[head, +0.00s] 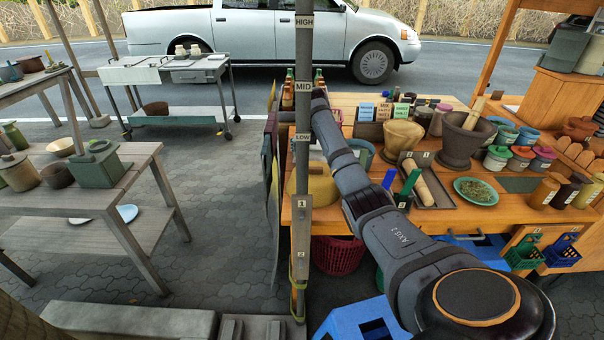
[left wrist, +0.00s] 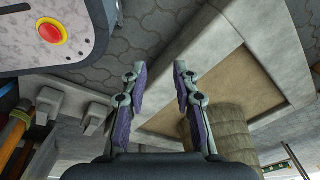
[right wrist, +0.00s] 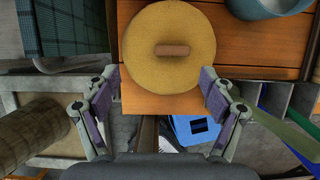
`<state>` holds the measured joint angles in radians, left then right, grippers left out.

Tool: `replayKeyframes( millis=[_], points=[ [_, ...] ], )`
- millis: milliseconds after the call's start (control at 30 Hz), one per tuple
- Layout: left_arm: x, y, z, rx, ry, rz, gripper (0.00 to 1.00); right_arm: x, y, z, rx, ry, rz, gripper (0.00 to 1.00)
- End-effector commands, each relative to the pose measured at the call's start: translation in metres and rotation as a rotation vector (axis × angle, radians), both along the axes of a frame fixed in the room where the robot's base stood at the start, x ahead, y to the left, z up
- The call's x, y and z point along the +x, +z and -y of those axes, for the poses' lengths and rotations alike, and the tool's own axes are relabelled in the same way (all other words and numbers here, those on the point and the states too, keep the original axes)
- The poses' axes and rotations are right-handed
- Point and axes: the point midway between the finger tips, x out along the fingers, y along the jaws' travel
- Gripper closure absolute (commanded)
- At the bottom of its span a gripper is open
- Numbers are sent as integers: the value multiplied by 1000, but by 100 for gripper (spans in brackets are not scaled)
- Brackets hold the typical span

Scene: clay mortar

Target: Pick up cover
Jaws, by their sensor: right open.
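The cover (right wrist: 168,25) is a round yellow woven disc with a short brown handle (right wrist: 172,50) across its middle. It lies near the edge of the wooden table in the right wrist view. In the head view a yellow rounded shape, likely the cover (head: 322,183), shows beside the grey post, partly hidden by the post. My right gripper (right wrist: 160,78) is open and empty, with its fingers apart at the cover's near rim and the handle farther ahead. My left gripper (left wrist: 160,67) is open and empty over paving and a stone-edged block, away from the cover.
The grey post (head: 303,150) stands left of my right arm. A mortar (head: 466,138), a tray with a roller (head: 428,185) and a green plate (head: 476,191) crowd the wooden table. A blue-grey pot (right wrist: 268,5) stands right of the cover. Paving on the left is open.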

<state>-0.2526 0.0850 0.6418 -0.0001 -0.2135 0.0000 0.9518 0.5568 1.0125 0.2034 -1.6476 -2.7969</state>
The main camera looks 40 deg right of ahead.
Motion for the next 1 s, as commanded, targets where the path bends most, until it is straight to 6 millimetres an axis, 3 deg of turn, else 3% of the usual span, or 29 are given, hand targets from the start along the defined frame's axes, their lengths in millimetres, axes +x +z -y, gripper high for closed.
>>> replayKeyframes(
  millis=[67, 200, 300, 367, 533, 633, 800, 1000],
  points=[
    [-9, 0, 0, 0, 0, -12, 71, 2, -8, 2, 1, -2, -3, 17],
    [-64, -4, 1, -1, 3, -96, 71, 8, -32, 8, 2, -3, -4, 17],
    [-91, -5, 2, -2, 6, -134, 71, 13, -44, 12, 1, -3, -1, 17],
    [-91, -5, 3, -4, 6, -133, 71, 14, -48, 13, 1, -3, -1, 17],
    [-45, -2, 5, -6, 4, -65, 71, 15, -52, 15, 0, -3, 0, 17],
    [-28, 1, 5, -6, 3, -40, 71, 16, -64, 22, 2, -4, -4, 17],
    [-40, -11, 5, -7, 4, -59, 71, 23, -88, 30, 2, -3, 1, 17],
    [-62, -16, 5, -6, 5, -90, 71, 26, -96, 33, 0, -3, 2, 17]
  ],
)
